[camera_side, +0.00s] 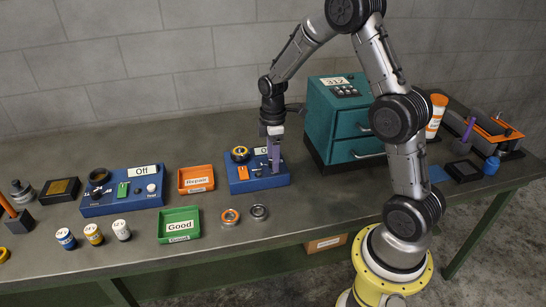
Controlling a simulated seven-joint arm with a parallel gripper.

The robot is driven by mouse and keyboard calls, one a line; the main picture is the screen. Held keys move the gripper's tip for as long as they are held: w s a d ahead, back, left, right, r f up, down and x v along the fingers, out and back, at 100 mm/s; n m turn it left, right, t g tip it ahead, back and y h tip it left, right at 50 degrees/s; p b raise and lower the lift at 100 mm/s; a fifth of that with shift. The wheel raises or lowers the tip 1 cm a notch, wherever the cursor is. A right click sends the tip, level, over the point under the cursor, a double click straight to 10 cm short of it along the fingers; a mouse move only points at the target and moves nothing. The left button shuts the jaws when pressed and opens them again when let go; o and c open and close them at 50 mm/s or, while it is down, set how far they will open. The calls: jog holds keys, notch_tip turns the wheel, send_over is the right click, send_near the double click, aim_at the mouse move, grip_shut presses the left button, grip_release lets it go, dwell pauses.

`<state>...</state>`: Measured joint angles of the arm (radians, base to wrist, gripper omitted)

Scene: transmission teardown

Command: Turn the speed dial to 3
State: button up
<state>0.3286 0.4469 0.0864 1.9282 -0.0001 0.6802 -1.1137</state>
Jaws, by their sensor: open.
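A second blue box (124,202) to the left has a dark ring (99,176), a green switch (123,190) and an "Off" label (142,170). Dial numbers are too small to read.
An orange tray (196,191) and a green "Good" tray (179,238) lie left of the nearer box. Two bearings (230,216) lie in front. A teal drawer cabinet (318,128) stands close on the right. Several small jars (94,234) stand front left.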

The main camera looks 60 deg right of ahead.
jog(key=shift+f, duration=0.1)
grip_shut()
dwell(0.3)
jog(key=shift+m, duration=0.4)
jog(key=m, duration=0.5)
jog(key=shift+m, duration=0.4)
jog(key=m, duration=1.1)
jog(key=shift+m, duration=0.4)
jog(key=m, duration=0.5)
jog(key=shift+m, duration=0.4)
